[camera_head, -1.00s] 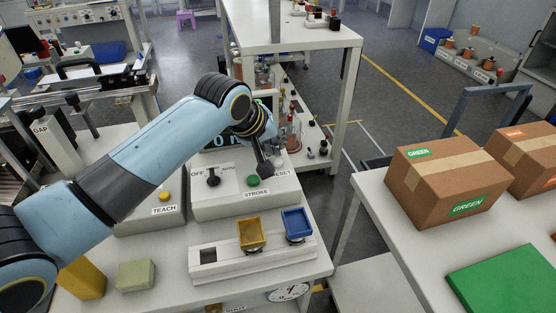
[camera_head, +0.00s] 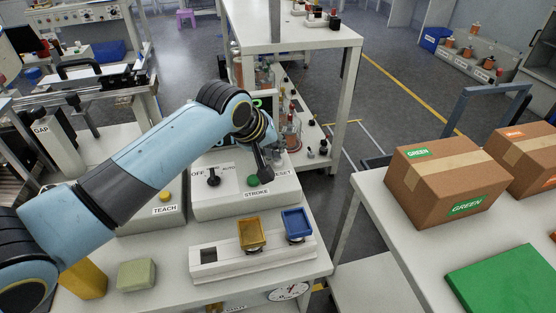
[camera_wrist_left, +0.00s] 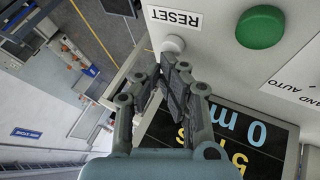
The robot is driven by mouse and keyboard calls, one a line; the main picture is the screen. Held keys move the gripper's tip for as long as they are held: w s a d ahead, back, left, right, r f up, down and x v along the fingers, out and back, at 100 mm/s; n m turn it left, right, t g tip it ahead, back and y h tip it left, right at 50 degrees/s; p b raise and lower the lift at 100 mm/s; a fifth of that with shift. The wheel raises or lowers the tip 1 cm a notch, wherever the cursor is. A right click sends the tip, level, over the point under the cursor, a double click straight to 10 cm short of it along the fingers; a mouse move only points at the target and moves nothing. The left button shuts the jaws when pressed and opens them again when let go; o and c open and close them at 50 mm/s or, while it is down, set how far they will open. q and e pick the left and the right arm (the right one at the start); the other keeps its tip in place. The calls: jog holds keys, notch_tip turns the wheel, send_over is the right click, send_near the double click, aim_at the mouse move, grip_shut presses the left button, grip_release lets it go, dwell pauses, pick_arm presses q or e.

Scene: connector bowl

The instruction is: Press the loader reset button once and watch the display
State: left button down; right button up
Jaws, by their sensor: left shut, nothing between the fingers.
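The control box (camera_head: 232,205) has a RESET label (camera_head: 283,174), which shows upside down in the left wrist view (camera_wrist_left: 175,19). A pale round button (camera_wrist_left: 173,43) sits beside that label. My left gripper (camera_head: 267,180) is shut and empty, pointing down at the box's right side. In the left wrist view its fingertips (camera_wrist_left: 174,62) are right at the pale button and overlap its edge; I cannot tell whether they touch.
A green button (camera_head: 253,181) above the STROKE label and a black selector knob (camera_head: 213,176) are close to the gripper. A white fixture with a yellow cup (camera_head: 250,234) and a blue cup (camera_head: 297,224) stands in front. Cartons (camera_head: 450,180) stand on the right table.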

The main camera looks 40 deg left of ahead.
pick_arm(q)
jog(key=shift+f, duration=0.4)
dwell(0.5)
jog(key=shift+r+p, duration=0.9)
jog(key=shift+p, duration=0.2)
jog(key=shift+r, duration=0.1)
notch_tip(320, 180, up, 5)
jog(key=p, duration=0.6)
